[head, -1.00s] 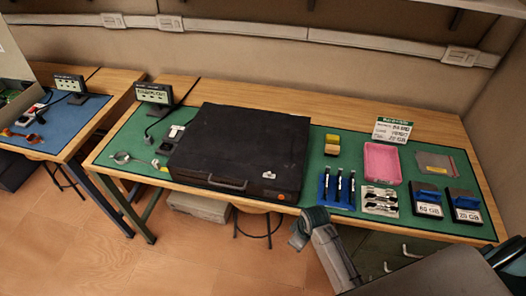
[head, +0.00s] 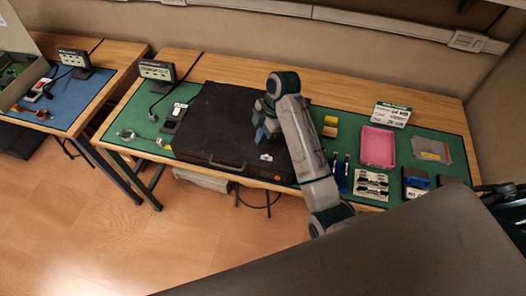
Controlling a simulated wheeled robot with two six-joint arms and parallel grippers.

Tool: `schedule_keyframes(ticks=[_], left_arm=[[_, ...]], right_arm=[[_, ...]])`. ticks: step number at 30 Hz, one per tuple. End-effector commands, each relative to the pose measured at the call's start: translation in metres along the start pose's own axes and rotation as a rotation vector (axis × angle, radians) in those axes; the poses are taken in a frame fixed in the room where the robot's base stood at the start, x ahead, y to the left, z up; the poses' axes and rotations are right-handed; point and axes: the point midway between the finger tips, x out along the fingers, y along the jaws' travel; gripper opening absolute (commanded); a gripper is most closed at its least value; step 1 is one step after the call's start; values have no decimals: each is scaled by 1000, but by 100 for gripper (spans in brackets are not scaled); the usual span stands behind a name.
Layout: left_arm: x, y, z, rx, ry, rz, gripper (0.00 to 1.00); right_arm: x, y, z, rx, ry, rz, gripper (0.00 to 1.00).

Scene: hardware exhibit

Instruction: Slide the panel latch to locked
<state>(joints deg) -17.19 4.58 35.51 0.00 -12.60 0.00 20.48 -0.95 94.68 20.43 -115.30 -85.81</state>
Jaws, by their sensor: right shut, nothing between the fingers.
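A large black case or panel (head: 215,125) lies on the green mat of the workbench. A small white latch (head: 266,157) sits near its front right edge, with a small orange spot (head: 277,177) beside it. My right gripper (head: 259,140) is over the right part of the panel, shut and empty, just behind the latch in the picture. I cannot tell whether it touches the panel. The latch's setting is too small to read. My right arm hides the panel's right side. My left gripper is not in view.
A display (head: 157,71) and small parts lie left of the panel. A blue-matted table stands farther left.

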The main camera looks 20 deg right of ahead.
Motion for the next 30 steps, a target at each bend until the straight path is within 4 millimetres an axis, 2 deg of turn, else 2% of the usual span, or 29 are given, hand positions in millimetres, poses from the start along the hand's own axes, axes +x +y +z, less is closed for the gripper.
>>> schedule_keyframes(ticks=[7, 11, 21, 23, 28, 30], left_arm=[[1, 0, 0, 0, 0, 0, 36], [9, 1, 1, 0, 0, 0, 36], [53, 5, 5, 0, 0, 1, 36], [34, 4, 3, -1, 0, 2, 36], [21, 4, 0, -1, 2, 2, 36], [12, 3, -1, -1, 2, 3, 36]], right_arm=[[2, 0, 0, 2, 0, 1, 0], [10, 0, 1, 3, -1, 1, 0], [60, 0, 2, 4, 0, 1, 0], [64, -1, -1, 5, 2, -5, 0], [100, -2, -1, 5, 1, -5, 0], [91, -1, 12, 6, -6, -1, 0]])
